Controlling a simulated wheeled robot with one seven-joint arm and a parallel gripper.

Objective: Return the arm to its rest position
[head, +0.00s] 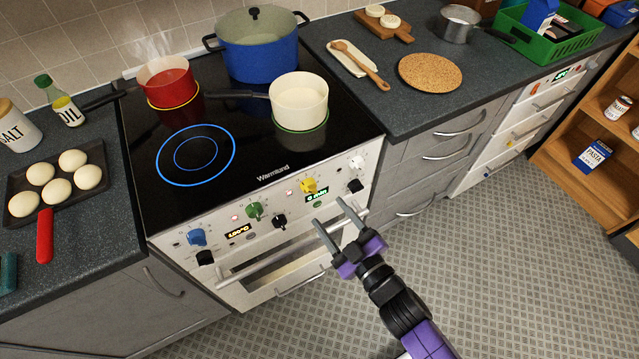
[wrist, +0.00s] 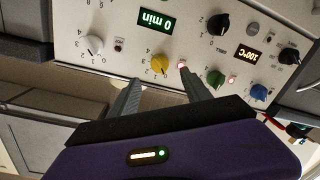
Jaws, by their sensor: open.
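My gripper (head: 335,222) is open and empty in front of the cooker's control panel, low and to the right of its middle. My purple and black arm reaches in from the bottom of the head view. In the wrist view the two grey fingers of my gripper (wrist: 162,92) stand apart and point toward the panel. The yellow knob (wrist: 159,64) shows just beyond the fingers there. I cannot tell from these views whether a fingertip touches the panel.
The cooker (head: 228,147) carries a red pot (head: 168,85), a cream pan (head: 299,100) and a blue pot (head: 258,52). Its oven handle (head: 262,262) sticks out near my gripper. Wooden shelves (head: 565,150) stand at the right. The tiled floor (head: 480,260) is clear.

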